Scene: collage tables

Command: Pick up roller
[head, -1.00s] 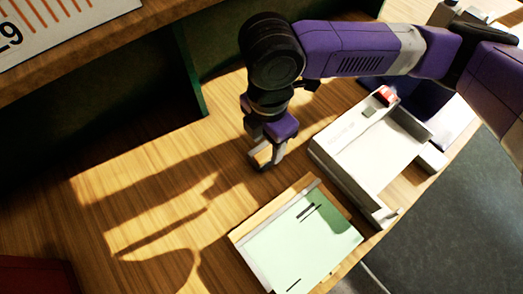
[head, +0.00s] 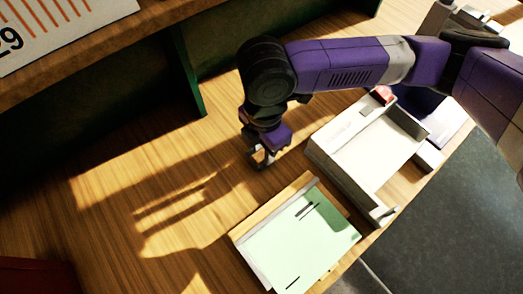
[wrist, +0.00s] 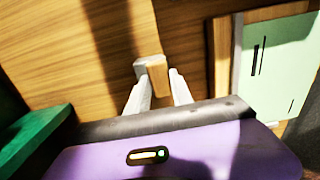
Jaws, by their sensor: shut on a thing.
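My gripper (head: 263,160) hangs above or near the wooden table, left of the white machine. In the wrist view my gripper (wrist: 159,80) has its two pale fingers on either side of a small tan piece (wrist: 158,77) with a pale end. I take this piece to be the roller; only a short part shows.
A white machine (head: 345,160) with a red part stands right of my gripper. A green-covered board (head: 310,240) lies in front of it. A dark green upright panel (head: 187,75) supports a shelf behind. The wooden table (head: 110,195) to the left is clear.

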